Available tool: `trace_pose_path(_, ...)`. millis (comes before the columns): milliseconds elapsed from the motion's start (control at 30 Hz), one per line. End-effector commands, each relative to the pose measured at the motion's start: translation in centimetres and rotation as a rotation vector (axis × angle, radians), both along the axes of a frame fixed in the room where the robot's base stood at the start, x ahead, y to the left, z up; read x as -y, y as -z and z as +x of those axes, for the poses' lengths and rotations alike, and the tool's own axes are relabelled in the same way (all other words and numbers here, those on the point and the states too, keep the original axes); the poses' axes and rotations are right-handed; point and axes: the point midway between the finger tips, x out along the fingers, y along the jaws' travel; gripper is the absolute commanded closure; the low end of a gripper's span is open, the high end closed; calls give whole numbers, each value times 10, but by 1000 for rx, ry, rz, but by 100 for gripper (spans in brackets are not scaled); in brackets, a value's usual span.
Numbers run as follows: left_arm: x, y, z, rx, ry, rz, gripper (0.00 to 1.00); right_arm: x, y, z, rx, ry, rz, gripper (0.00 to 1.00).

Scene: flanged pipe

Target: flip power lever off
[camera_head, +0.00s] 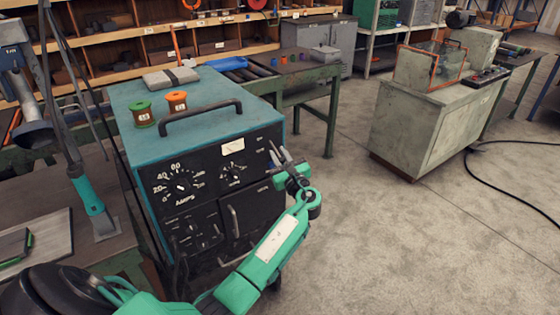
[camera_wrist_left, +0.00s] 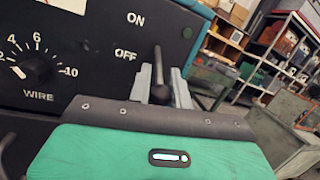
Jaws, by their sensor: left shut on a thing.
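My left gripper (camera_head: 280,156) is at the upper right of this panel. In the left wrist view, its two grey fingers (camera_wrist_left: 161,88) are shut on the dark power lever (camera_wrist_left: 157,65), one on each side. The lever's rounded tip shows above the fingers, near the height of the OFF label (camera_wrist_left: 125,54); the ON label (camera_wrist_left: 136,18) is higher. The lever's exact setting is hard to tell. My right gripper is not in view.
A WIRE dial (camera_wrist_left: 35,68) is left of the lever. The floor to the right is open, with a grey-green machine cabinet (camera_head: 425,125) beyond.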

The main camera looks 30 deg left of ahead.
Motion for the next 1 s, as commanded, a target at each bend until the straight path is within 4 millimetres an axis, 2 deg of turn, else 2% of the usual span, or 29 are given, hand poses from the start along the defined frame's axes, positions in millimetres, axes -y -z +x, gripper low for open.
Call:
trace_pose_path(267, 0, 0, 0, -1, 0, 4, 100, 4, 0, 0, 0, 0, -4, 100)
trace_pose_path(300, 0, 0, 0, -1, 0, 4, 78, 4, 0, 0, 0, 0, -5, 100)
trace_pose_path(400, 0, 0, 0, -1, 0, 4, 58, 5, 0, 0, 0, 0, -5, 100)
trace_pose_path(767, 4, 2, -2, -1, 1, 3, 58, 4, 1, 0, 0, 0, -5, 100)
trace_pose_path(867, 14, 5, -8, -1, 2, 3, 58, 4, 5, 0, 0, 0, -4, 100)
trace_pose_path(1000, 37, 13, -23, -1, 3, 1, 58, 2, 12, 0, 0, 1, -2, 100)
